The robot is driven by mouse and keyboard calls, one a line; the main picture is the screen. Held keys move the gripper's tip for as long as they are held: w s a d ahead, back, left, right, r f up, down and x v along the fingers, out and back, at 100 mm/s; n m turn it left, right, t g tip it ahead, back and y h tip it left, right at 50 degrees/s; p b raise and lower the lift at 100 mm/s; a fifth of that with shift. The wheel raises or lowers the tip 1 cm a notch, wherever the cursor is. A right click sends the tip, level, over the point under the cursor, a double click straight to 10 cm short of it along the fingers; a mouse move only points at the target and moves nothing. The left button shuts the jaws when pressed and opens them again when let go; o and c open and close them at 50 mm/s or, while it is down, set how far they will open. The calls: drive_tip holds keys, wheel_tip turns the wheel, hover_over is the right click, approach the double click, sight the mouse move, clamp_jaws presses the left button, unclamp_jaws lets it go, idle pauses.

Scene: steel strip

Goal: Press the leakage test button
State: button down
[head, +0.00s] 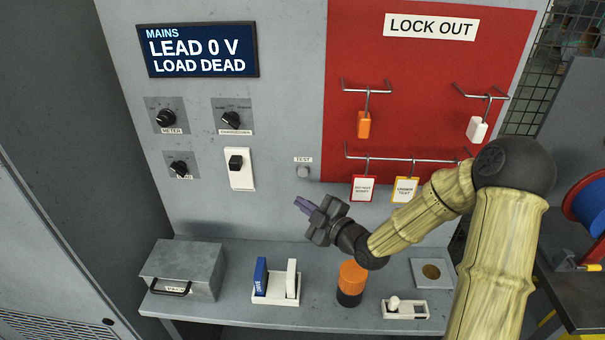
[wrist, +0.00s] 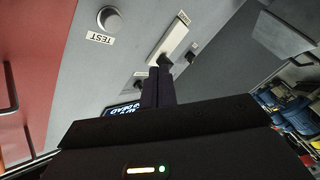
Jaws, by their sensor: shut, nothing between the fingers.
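The test button (head: 303,172) is a small round grey knob on the grey panel, under a "TEST" label. It also shows in the wrist view (wrist: 110,19) at the upper left, beside the same label. My gripper (head: 301,203) is shut and empty, its fingertips pointing left in the head view, a little below the button in the picture. In the wrist view the closed fingers (wrist: 158,80) lie right of and below the button and do not cover it. They appear apart from the button; the exact gap to the panel is unclear.
A display (head: 198,50) reads "LEAD 0 V LOAD DEAD". Several knobs and a black switch (head: 236,162) sit left of the button. The red lock out board (head: 440,75) with hanging tags is to the right. A shelf (head: 225,312) below holds a metal box and small items.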

drive_tip(key=shift+r, duration=0.1)
drive_tip(key=p, duration=0.2)
approach(299, 174)
drive_tip(key=shift+w+a, duration=0.5)
drive_tip(key=shift+a, duration=0.3)
drive_tip(key=shift+w+a, duration=0.5)
drive_tip(key=shift+a, duration=0.3)
drive_tip(key=shift+w+a, duration=0.5)
drive_tip(key=shift+a, duration=0.3)
drive_tip(key=shift+w+f+b, duration=0.1)
drive_tip(key=shift+f+b, duration=0.1)
drive_tip(key=shift+b, duration=0.1)
drive_tip(key=shift+w, duration=0.3)
drive_tip(key=shift+w+r+b, duration=0.1)
drive_tip(key=shift+w+b, duration=0.3)
drive_tip(key=shift+w, duration=0.2)
idle(0.7)
idle(0.4)
drive_tip(key=shift+s+b, duration=0.6)
drive_tip(key=shift+s, duration=0.4)
